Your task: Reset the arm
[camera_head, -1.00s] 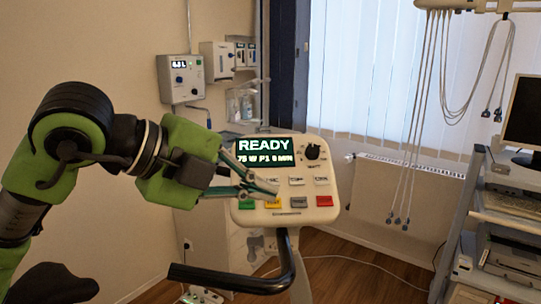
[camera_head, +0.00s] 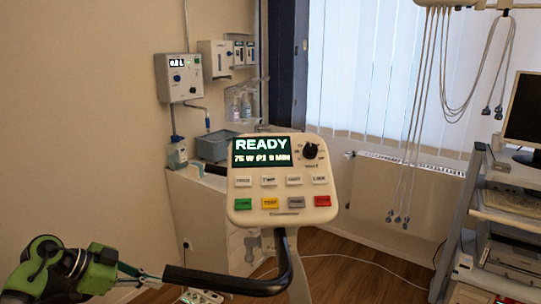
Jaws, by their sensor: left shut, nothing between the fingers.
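My left arm comes in low at the left edge, green and black. My left gripper (camera_head: 150,280) is at the bottom left, its fingers shut with nothing between them. The fingertips are close to the left end of the black handlebar (camera_head: 228,284); I cannot tell whether they touch it. The control console (camera_head: 284,215) stands upright in the middle, with its screen (camera_head: 262,151) reading READY and 75 W. Its coloured buttons and dial are all uncovered. My right gripper is not in view.
A counter (camera_head: 205,195) with a grey bin (camera_head: 213,146) stands behind the console at the left wall. A wall unit (camera_head: 180,78) hangs above it. A cart with a monitor (camera_head: 524,112) stands at the right. Cables (camera_head: 425,120) hang before the window blinds.

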